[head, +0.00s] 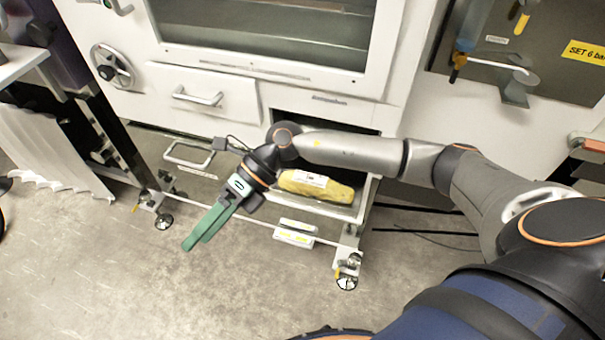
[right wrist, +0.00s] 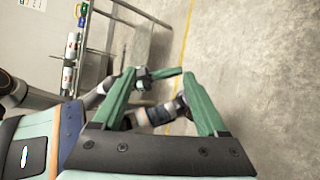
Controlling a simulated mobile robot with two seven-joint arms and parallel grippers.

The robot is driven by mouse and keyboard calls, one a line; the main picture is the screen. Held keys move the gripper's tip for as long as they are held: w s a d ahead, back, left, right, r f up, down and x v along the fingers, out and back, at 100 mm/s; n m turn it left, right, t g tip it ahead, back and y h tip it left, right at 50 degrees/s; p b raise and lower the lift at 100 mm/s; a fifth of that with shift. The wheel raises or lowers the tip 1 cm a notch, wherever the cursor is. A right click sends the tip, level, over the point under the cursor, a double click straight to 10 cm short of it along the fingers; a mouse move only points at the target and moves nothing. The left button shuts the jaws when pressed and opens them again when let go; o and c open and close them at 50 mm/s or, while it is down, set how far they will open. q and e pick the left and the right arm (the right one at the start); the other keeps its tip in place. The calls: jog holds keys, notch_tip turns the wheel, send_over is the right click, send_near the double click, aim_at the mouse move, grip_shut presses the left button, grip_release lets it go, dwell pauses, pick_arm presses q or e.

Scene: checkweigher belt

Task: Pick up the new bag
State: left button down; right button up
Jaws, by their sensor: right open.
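A yellow bag with a white label (head: 316,186) lies in the low open bay of the white machine, on a pale tray or shelf. My right gripper (head: 196,240) is in front of the machine, left of the bag and apart from it, with green fingers pointing down and left. In the right wrist view its two green fingers (right wrist: 160,74) stand apart with nothing held; the bag does not show there. Beyond them is a dark and grey arm with a green finger-like part (right wrist: 166,73), apparently my left gripper; its jaws are unclear. No left gripper shows in the head view.
A closed drawer with a handle (head: 198,97) is above and left of the bay. The machine stands on castered feet (head: 347,278). A handwheel (head: 112,66) is at left. Bare floor (head: 150,300) lies in front. A metal rack (right wrist: 95,45) shows in the right wrist view.

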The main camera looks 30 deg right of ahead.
jog(key=w+d+f+n+t+h+b, duration=0.1)
jog(key=w+d+f+h, duration=0.15)
jog(key=d, duration=0.35)
jog(key=w+d+f+n+h+b, duration=0.1)
jog(key=w+d+f+h, duration=0.15)
jog(key=d+h, duration=0.2)
jog(key=t+h+b, duration=0.1)
jog(key=h+b, duration=0.1)
jog(key=h, duration=0.3)
send_near(310, 178)
jog(key=shift+s+a+f, duration=0.1)
jog(key=shift+s+a, duration=0.05)
jog(key=shift+a, duration=0.65)
jog(key=shift+h, duration=0.3)
jog(key=f, duration=0.3)
jog(key=d+f+b, duration=0.1)
jog(key=f, duration=0.1)
jog(key=shift+f, duration=0.4)
notch_tip(310, 178, down, 6)
jog(key=shift+d+r+b, duration=0.15)
jog(key=shift+b, duration=0.3)
jog(key=shift+f, duration=0.3)
jog(key=shift+r, duration=0.1)
grip_shut()
